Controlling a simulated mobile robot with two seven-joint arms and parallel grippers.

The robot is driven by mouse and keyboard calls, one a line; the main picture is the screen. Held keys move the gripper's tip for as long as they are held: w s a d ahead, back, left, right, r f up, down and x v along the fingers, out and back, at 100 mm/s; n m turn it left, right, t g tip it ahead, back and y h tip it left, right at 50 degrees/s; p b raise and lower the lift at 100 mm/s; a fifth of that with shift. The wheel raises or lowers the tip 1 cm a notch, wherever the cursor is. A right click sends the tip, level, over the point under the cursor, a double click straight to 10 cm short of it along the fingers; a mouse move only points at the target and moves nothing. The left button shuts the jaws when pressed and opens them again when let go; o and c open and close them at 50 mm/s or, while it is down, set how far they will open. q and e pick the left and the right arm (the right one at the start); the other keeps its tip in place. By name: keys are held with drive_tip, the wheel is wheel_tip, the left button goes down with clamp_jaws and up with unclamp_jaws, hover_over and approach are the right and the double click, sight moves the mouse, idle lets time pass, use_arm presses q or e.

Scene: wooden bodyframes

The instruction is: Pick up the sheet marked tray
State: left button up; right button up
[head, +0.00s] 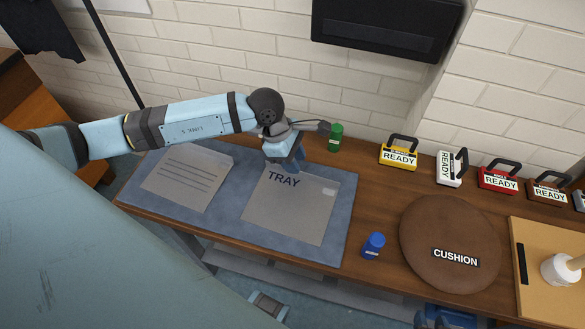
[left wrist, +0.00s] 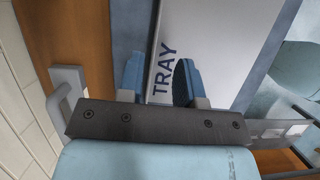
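The sheet marked TRAY (head: 290,213) lies flat on a blue-grey mat (head: 343,215). It is grey with a small pale label near its upper right corner. My left gripper (head: 287,162) is at the sheet's far edge, by the printed word. In the left wrist view, its blue fingers (left wrist: 158,78) stand apart on either side of the sheet's edge, with the sheet (left wrist: 205,35) running between and past one finger. I cannot tell whether they touch it. What seems to be my right gripper (head: 440,317) is cut off at the bottom edge; its opening is unclear.
A second sheet with printed lines (head: 187,178) lies left on the mat. A green canister (head: 335,138) stands close right of my left gripper. A blue canister (head: 373,246) and round brown cushion (head: 450,235) are to the right. READY tags (head: 398,157) line the wall side.

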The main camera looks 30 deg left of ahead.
use_arm(q)
drive_tip(key=x, duration=0.4)
drive_tip(key=shift+w+f, duration=0.3)
drive_tip(key=shift+c, duration=0.2)
clamp_jaws()
drive_tip(key=shift+r, duration=0.2)
